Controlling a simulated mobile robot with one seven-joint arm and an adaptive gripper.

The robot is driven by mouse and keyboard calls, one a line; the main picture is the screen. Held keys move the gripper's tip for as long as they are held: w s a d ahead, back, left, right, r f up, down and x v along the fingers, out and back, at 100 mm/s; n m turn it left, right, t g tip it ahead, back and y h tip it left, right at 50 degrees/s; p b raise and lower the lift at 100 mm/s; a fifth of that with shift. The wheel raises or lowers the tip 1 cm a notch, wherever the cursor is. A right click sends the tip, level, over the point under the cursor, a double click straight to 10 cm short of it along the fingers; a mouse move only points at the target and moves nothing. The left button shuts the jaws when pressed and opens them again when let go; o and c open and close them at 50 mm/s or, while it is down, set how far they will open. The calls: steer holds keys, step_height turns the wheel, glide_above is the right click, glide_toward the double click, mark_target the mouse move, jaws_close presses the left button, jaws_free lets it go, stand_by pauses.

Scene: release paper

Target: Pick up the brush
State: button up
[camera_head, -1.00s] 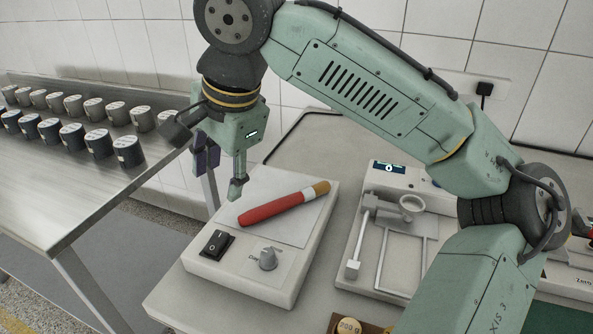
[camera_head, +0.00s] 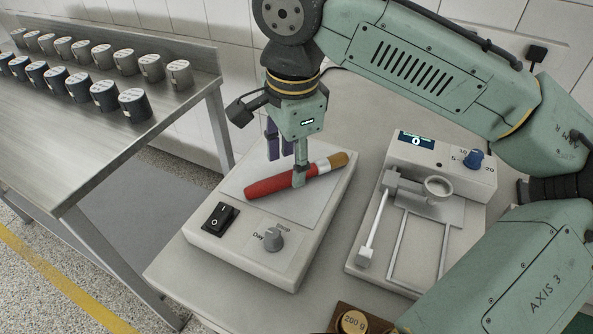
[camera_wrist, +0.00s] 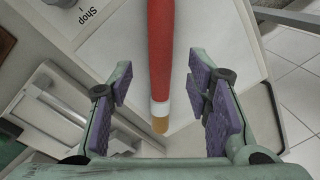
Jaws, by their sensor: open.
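The brush (camera_head: 271,184) has a long red body, a white band and a tan end. It lies slantwise on the flat top plate of a white device (camera_head: 226,239), its tan end pointing right and back. My gripper (camera_head: 287,166) is at the brush, with one finger in front of it and the purple-padded finger behind. In the wrist view, the brush (camera_wrist: 160,50) runs from the top edge down between the open purple pads of my gripper (camera_wrist: 161,98). The pads show gaps on both sides of it. The brush's other end is cut off there.
A balance-like instrument (camera_head: 428,163) with a ring holder stands right of the device. A 200 g weight (camera_head: 353,322) is at the front edge. A steel table (camera_head: 60,185) with several labelled cylinders stands at left, across a gap.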

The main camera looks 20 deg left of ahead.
mark_target(288, 174)
step_height(288, 174, down, 3)
steer(key=shift+w+a+f, duration=0.15)
jaws_close()
stand_by(0.5)
